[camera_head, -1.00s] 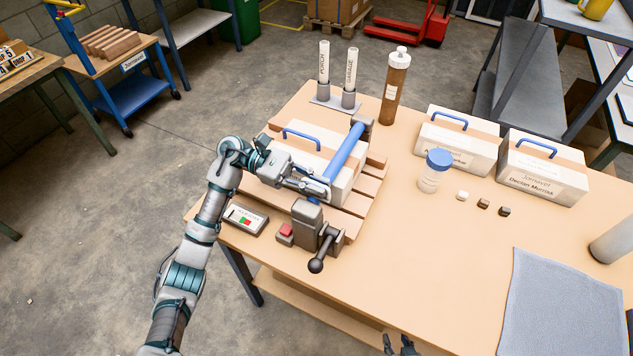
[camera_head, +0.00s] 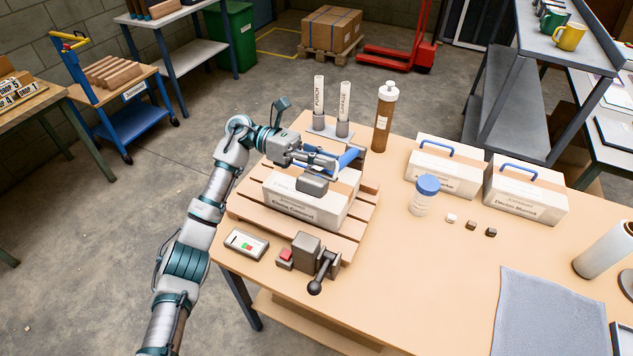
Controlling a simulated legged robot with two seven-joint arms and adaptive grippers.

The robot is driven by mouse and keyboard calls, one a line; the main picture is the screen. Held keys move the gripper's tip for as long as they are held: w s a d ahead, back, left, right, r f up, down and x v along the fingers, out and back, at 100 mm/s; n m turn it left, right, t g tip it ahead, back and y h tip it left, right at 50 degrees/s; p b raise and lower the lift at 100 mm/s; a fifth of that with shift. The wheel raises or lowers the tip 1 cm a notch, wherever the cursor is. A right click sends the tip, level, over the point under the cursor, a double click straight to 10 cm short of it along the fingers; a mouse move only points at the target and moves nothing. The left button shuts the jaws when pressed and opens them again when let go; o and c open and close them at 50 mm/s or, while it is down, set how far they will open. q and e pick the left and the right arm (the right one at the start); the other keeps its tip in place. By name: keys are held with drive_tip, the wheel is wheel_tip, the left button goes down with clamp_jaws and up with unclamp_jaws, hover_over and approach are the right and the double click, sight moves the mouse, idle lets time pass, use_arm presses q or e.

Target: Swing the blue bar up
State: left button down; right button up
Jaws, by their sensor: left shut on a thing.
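The blue bar (camera_head: 349,158) is tilted up over a white box (camera_head: 290,208) on a slatted wooden base, its back end by the hinge post. A grey block (camera_head: 312,186) at the bar's free end hangs above the box, clear of the grey latch block (camera_head: 306,249). My left gripper (camera_head: 331,171) is shut on the bar near that free end, and its fingers hide part of the bar. The latch block has a black-knobbed lever (camera_head: 316,287) and stands on the near side of the base. My right gripper is out of view.
A small panel (camera_head: 246,244) lies left of the latch block. Two tubes (camera_head: 343,110) and a brown bottle (camera_head: 384,118) stand behind. A blue-capped jar (camera_head: 425,196), small cubes and two handled boxes (camera_head: 447,168) are to the right. A grey cloth (camera_head: 550,310) lies at front right.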

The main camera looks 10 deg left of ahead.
use_arm(q)
drive_tip(key=shift+w+d+r+n+p, duration=0.3)
drive_tip(key=shift+w+r+n, duration=0.2)
drive_tip(key=shift+w+r, duration=0.4)
drive_tip(key=shift+w+d+r+n+p, duration=0.15)
drive_tip(key=shift+w+d+r+n, duration=0.25)
drive_tip(key=shift+w+r, duration=0.45)
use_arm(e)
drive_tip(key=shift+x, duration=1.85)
use_arm(q)
drive_tip(key=shift+s+a, duration=0.1)
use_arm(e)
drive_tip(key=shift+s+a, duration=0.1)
use_arm(q)
drive_tip(key=c, duration=1.2)
unclamp_jaws()
drive_tip(key=shift+c, duration=0.2)
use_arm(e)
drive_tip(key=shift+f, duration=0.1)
use_arm(q)
drive_tip(key=shift+d+r, duration=0.2)
drive_tip(key=shift+r, duration=0.05)
wheel_tip(320, 180, up, 9)
drive_tip(key=shift+w+r, duration=0.2)
